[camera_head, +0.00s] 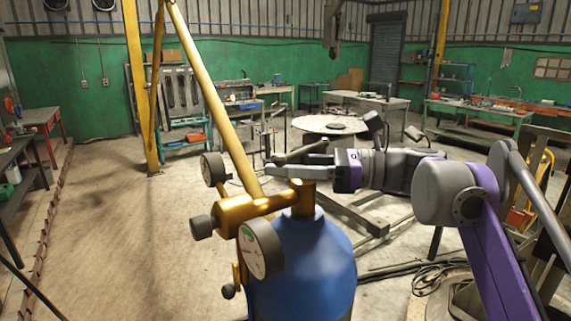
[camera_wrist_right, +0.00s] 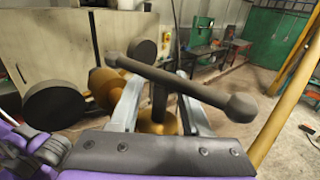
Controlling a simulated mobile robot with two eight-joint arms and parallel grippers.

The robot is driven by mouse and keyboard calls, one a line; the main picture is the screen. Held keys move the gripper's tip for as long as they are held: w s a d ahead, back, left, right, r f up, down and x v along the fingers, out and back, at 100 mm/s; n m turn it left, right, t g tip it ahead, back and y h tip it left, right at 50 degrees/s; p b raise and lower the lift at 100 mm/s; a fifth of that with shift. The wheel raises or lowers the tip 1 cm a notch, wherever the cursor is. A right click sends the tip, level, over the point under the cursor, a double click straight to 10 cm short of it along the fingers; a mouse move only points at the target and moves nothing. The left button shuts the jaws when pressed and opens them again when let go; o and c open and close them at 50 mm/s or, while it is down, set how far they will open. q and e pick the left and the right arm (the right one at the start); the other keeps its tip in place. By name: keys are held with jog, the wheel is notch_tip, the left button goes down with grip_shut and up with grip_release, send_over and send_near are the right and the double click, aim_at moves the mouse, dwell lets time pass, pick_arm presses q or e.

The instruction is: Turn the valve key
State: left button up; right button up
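The valve key is a dark T-shaped key with a bar handle (camera_head: 300,152) on top of the brass valve (camera_head: 250,208) of a blue gas cylinder (camera_head: 305,270). In the right wrist view the key's bar (camera_wrist_right: 190,88) runs slantwise across the fingers, and its stem goes down to the brass valve (camera_wrist_right: 158,122). My right gripper (camera_head: 272,169) reaches in from the right at the key. Its two fingers stand on either side of the stem, with gaps showing, so it is open around it. The bar hides part of the fingertips. My left gripper is not in view.
Two round gauges, one in front (camera_head: 261,249) and one behind (camera_head: 213,169), and a dark knob (camera_head: 201,227) stick out from the valve. A yellow slanted beam (camera_head: 215,100) rises behind the cylinder. A round table (camera_head: 330,124) stands farther back. The floor at left is clear.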

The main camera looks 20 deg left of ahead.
grip_shut()
jog(key=shift+w+m+t+b, duration=0.2)
jog(key=shift+m+t, duration=0.5)
jog(key=shift+t, duration=0.4)
jog(key=shift+w+m+t+b, duration=0.15)
jog(key=shift+m+t, duration=0.55)
jog(key=shift+t, duration=0.4)
jog(key=shift+o, duration=0.3)
grip_release()
